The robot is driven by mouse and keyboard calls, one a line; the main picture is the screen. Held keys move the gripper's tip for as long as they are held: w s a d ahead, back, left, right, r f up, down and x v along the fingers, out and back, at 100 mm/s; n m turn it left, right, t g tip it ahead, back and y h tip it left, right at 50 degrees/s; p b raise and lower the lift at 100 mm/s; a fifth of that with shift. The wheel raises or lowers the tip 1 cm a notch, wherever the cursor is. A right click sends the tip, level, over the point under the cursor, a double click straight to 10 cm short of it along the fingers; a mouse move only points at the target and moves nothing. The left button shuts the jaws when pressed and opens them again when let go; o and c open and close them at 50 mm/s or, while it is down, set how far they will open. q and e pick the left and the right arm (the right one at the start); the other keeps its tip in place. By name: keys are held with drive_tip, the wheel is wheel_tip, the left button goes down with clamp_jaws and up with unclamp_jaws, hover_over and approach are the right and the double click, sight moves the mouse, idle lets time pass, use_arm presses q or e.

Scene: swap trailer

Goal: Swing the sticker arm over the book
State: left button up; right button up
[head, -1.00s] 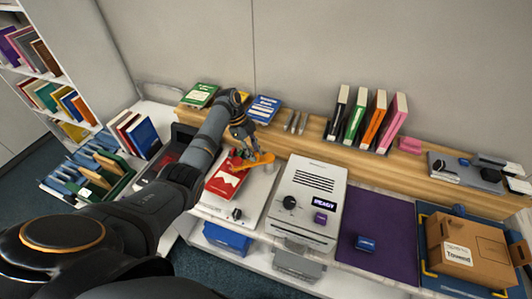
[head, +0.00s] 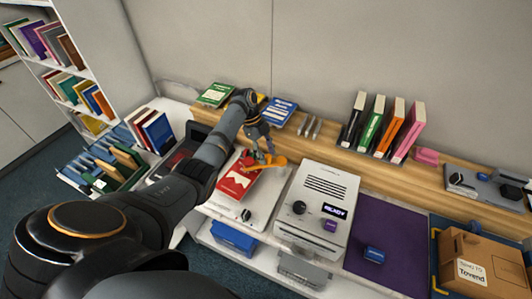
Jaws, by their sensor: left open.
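The orange sticker arm (head: 276,161) extends over the upper right part of the red book (head: 238,179), above a white base plate (head: 222,204). My left gripper (head: 263,152) is right above the sticker arm, pointing down, with its jaws open. I cannot tell whether its fingers touch the sticker arm. The gripper and my forearm hide part of the arm's far side and the book's left edge. My right gripper is not in view.
A white machine with a READY display (head: 336,211) stands right of the book. A purple mat (head: 385,233) and a cardboard box (head: 483,258) lie farther right. Upright books (head: 371,128) stand on the wooden shelf behind. A book trolley (head: 110,160) is at left.

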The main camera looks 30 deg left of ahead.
use_arm(q)
drive_tip(key=v, duration=1.2)
drive_tip(key=shift+f, duration=0.1)
